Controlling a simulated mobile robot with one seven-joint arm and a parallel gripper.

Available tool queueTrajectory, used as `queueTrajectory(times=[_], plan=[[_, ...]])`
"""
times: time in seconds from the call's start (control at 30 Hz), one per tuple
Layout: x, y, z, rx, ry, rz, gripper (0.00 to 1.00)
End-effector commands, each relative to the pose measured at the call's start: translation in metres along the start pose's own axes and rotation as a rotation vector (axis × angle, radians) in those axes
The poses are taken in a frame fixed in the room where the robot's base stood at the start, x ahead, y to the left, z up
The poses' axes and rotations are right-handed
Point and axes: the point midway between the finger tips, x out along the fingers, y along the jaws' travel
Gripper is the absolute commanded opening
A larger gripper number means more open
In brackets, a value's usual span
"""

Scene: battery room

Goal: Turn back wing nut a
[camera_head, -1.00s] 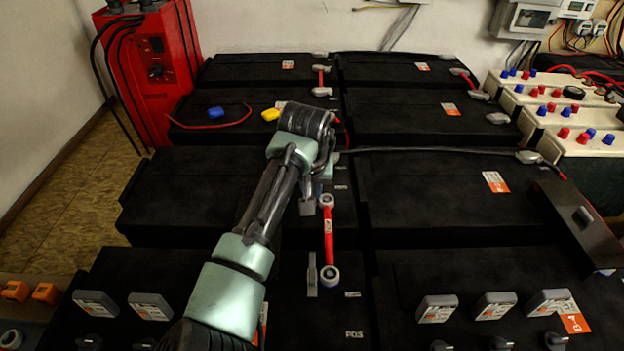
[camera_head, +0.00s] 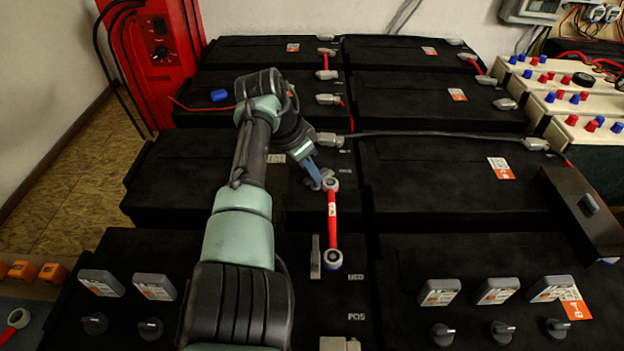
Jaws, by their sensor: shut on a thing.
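My gripper (camera_head: 315,178) is in the middle of the head view, with its blue-grey fingers reaching down to the upper end of a red link (camera_head: 332,215). The fingers appear shut on a small grey winged piece (camera_head: 325,176), which looks like a wing nut beside the link's upper ring. The contact is small and partly hidden by the fingers. The link lies across the gap between two black battery cases, with a blue and white ring at its lower end. An upright grey plate (camera_head: 315,258) stands left of that ring. No letter marking the nut is readable.
Black battery cases (camera_head: 440,200) fill the bench. A black cable (camera_head: 430,137) runs right from a grey terminal behind my gripper. Grey caps and black knobs line the front. A dark box (camera_head: 580,215) stands at right, a red charger (camera_head: 160,60) at back left.

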Motion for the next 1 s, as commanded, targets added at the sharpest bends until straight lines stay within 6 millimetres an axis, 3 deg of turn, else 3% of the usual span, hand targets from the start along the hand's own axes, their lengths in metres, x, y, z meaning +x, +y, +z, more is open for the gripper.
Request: queueTrajectory(times=[0.3, 0.87, 0.9, 1.0], plan=[[0.0026, -0.0004, -0.0005, 0.109, 0.001, 0.047, 0.00], [0.0008, -0.0002, -0.0010, 0.132, 0.000, 0.058, 0.00], [0.0008, -0.0002, -0.0009, 0.132, 0.000, 0.058, 0.22], [0.0006, -0.0005, -0.0008, 0.132, 0.000, 0.057, 0.40]])
